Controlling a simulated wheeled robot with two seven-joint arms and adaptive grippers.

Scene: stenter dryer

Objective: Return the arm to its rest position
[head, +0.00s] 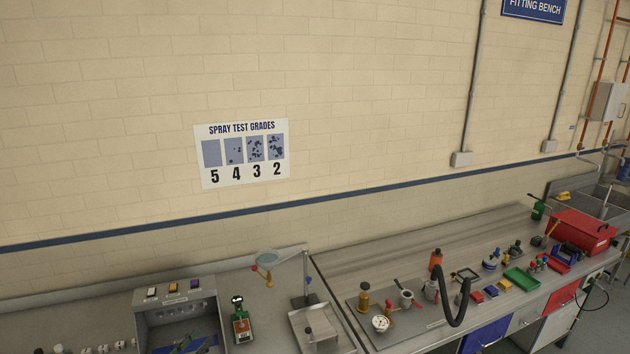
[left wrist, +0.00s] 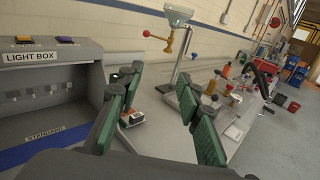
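My left gripper (left wrist: 160,82) has dark fingers with green pads. In the left wrist view the fingers are spread apart, with nothing held between them. In the head view a small part of it (head: 188,346) shows at the bottom edge, in front of the light box. The light box (head: 178,304) is grey, with several coloured buttons on top. It also shows at the left of the left wrist view (left wrist: 45,75). A small green device (head: 241,325) stands on the bench right of the box; in the left wrist view it appears beyond the fingers. My right gripper is not in view.
A spray stand with a glass funnel (head: 268,257) rises right of the green device. Farther right, a fitting bench (head: 440,250) carries bottles, a dark hooked tube (head: 452,310), a green tray (head: 521,279) and a red toolbox (head: 583,231).

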